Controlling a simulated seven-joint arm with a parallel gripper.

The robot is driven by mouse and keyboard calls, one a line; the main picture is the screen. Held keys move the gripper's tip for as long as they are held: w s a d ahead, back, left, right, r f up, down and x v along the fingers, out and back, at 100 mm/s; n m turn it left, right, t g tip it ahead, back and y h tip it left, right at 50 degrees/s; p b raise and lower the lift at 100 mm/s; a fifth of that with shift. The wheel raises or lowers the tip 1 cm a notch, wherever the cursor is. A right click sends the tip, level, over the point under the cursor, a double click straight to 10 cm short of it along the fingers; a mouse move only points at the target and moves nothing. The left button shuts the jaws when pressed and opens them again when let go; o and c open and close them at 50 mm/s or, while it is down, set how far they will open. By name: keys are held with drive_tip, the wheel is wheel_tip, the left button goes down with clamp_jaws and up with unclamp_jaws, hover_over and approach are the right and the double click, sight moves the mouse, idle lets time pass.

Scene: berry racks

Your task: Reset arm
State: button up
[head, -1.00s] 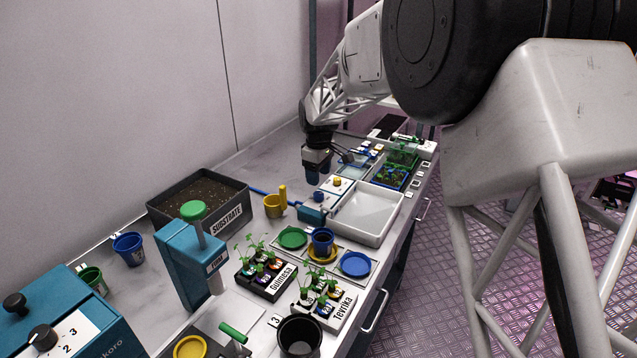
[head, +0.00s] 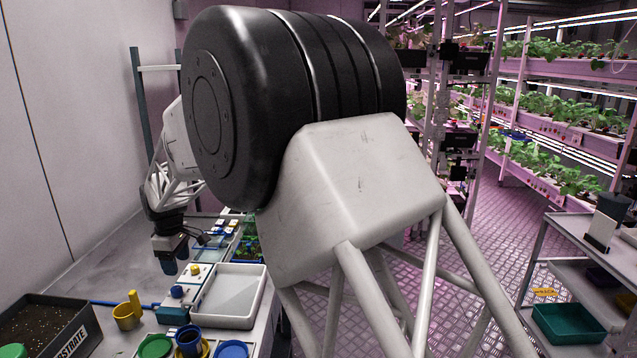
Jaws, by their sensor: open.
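My gripper (head: 171,262) hangs from my arm over the far part of the workbench, at the left of the head view. It points down, with two dark blue fingers set apart and nothing seen between them. It is above the bench behind the yellow cup (head: 128,311) and left of the white tray (head: 229,292). My large arm link and black joint fill the middle of the view and hide much of the bench's right side.
A substrate box (head: 83,340) stands at lower left. Green (head: 155,347) and blue (head: 232,349) saucers and a blue pot (head: 189,338) are at the near edge. A grey wall borders the left. Plant racks (head: 570,119) and a trolley (head: 545,262) with a teal bin (head: 568,324) stand right, across open floor.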

drive_tip(key=s+d+r+m, duration=0.3)
drive_tip(key=d+r, duration=0.2)
drive_tip(key=d, duration=0.7)
drive_tip(key=s+d+r+m+t, duration=0.1)
drive_tip(key=s+d+r+m, duration=0.25)
drive_tip(key=d, duration=0.85)
drive_tip(key=s+d+r+m, duration=0.25)
drive_tip(key=d+r, duration=0.25)
drive_tip(key=d, duration=0.8)
drive_tip(key=s+d+f+m, duration=0.2)
drive_tip(key=s+d+m, duration=0.2)
drive_tip(key=s+d, duration=0.7)
drive_tip(key=s+d+f+m+t, duration=0.1)
drive_tip(key=s+d+m, duration=0.4)
drive_tip(key=s+d, duration=0.6)
drive_tip(key=s, duration=0.6)
drive_tip(key=shift+d+f+t, duration=0.2)
drive_tip(key=shift+f+t, duration=0.1)
drive_tip(key=shift+f, duration=0.05)
